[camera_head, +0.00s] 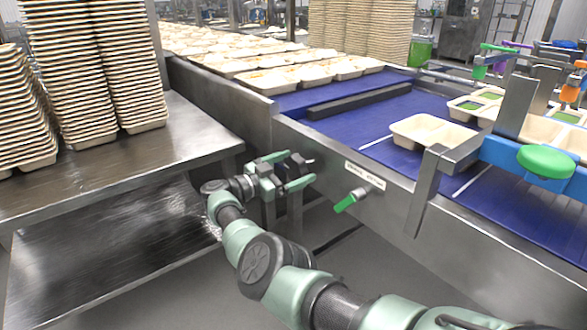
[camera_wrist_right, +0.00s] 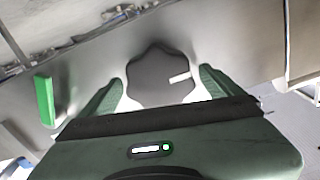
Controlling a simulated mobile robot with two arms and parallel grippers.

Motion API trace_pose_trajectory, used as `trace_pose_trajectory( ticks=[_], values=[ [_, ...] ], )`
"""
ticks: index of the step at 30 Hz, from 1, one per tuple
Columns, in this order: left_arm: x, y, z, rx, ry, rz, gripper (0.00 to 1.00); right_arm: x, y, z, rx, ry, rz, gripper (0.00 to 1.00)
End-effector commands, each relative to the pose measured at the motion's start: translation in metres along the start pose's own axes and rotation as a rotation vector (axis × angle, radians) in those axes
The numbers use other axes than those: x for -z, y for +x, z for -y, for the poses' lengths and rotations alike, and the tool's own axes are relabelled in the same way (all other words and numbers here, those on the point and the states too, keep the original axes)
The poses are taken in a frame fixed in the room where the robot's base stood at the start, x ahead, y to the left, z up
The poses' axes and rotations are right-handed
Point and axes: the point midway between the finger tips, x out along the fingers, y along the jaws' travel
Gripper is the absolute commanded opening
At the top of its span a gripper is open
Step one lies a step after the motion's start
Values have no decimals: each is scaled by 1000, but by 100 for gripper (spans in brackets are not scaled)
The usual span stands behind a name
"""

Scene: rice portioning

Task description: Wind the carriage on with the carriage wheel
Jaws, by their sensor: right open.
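The dark, lobed carriage wheel (camera_wrist_right: 160,72) with a pale mark on its face is in the middle of the right wrist view. In the head view it shows as a small dark knob (camera_head: 301,162) on the side of the steel conveyor frame. My right gripper (camera_head: 294,170) is open, with one green finger on each side of the wheel. Its fingers (camera_wrist_right: 160,84) look apart from the wheel in the right wrist view. A blue bar with a round green knob (camera_head: 545,160) sits over the belt at the right; I cannot tell whether it belongs to the carriage. My left gripper is out of view.
A green-handled lever (camera_head: 346,203) sticks out right of the wheel, below a label plate (camera_head: 365,176). A tray (camera_head: 425,125) lies on the blue belt (camera_head: 310,97). A steel table (camera_head: 200,135) with tall tray stacks (camera_head: 85,60) stands close at left.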

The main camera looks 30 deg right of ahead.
Motion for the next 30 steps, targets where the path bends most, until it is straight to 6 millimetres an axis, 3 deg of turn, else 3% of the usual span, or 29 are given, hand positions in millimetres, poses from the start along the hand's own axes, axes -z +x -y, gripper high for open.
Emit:
trace_pose_trajectory(
  ticks=[8,15,30],
  values=[
    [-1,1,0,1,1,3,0,-1,-38,1,3,0,2,94],
    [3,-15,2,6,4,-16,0,-2,-72,0,2,0,2,94],
    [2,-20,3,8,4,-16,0,0,-78,0,1,-1,1,94]
  ],
)
